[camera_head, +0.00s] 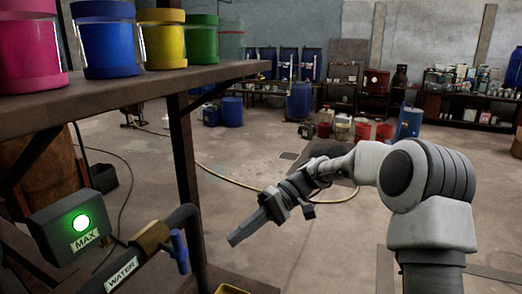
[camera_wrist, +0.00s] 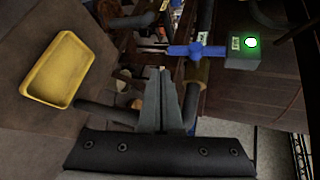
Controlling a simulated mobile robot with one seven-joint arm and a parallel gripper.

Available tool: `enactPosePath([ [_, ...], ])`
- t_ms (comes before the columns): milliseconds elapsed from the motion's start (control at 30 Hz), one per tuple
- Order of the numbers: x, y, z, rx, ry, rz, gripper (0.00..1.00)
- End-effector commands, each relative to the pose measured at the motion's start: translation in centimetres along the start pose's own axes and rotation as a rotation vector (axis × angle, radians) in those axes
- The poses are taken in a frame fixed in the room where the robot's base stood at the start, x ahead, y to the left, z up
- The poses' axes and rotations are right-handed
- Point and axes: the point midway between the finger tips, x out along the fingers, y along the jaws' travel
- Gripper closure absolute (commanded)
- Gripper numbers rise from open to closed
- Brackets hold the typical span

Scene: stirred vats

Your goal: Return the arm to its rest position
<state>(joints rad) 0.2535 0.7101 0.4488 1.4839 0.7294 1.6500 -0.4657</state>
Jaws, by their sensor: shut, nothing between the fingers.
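My arm reaches in from the right in the head view, bent and pointing down to the left. My gripper (camera_head: 240,234) is shut and empty, in free air to the right of the bench. In the wrist view my gripper (camera_wrist: 164,75) shows with its fingers together. A pipe labelled WATER with a blue valve handle (camera_head: 179,251) is to its left, apart from it. The handle also shows in the wrist view (camera_wrist: 196,50). A grey box (camera_head: 75,225) labelled MAX has a lit green lamp.
A shelf (camera_head: 130,103) at upper left bears pink, blue, yellow and green containers. A yellow tray (camera_wrist: 57,69) lies at left in the wrist view. A hose (camera_head: 225,178) runs over the floor. Barrels and buckets stand far back. The floor around my arm is largely free.

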Motion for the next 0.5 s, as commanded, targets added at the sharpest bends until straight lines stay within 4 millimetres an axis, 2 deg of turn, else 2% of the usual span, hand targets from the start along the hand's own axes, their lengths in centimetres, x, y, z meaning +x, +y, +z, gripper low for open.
enactPosePath([
  [233, 0.6, -0.6, 4.7, 0.088, 0.078, 0.333, 1.0],
  [500, -0.6, -0.4, 10.3, 0.154, 0.229, 0.644, 1.0],
])
